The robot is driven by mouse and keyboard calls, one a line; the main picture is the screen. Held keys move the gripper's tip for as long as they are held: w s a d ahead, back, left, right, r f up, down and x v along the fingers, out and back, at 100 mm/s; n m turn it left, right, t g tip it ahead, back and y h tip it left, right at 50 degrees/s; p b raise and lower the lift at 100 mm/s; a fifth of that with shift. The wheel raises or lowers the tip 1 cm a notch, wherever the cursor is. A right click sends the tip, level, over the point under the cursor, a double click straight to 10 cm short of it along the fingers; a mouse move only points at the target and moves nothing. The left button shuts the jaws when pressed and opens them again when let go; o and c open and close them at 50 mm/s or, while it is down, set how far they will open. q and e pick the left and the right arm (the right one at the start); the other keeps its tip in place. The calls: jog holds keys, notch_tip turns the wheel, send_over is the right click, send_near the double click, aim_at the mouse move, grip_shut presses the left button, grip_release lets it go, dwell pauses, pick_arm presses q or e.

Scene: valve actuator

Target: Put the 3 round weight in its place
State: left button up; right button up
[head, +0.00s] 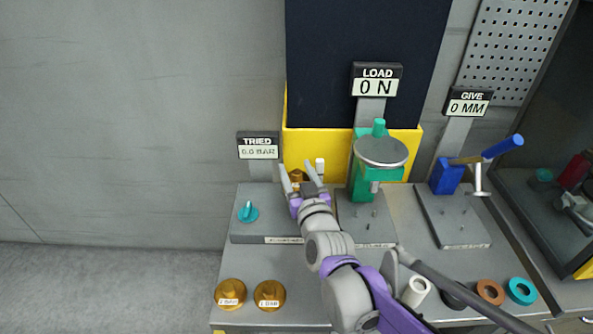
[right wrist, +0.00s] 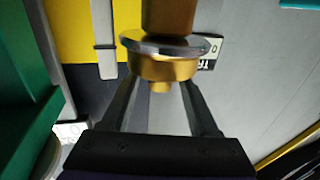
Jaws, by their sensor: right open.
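Two round brass weights with small white labels stand at the front left of the bench: one on the left (head: 230,294) and one beside it (head: 269,295). The labels are too small to read surely. Another brass piece (head: 296,175) shows behind my right gripper (head: 299,174), over the left grey base. My right gripper is open, fingers pointing away toward the yellow panel. In the right wrist view, a brass piece (right wrist: 162,68) with a steel disc and a brown cylinder appears between or just beyond the open fingers; contact cannot be told. My left gripper is not in view.
A green press with a steel plate (head: 380,151) stands right of the gripper. Several rings (head: 521,290) lie at the front right. My right arm crosses the bench's middle.

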jog(key=shift+r, duration=0.2)
jog(key=p+v, duration=0.1)
jog(key=v, duration=1.1)
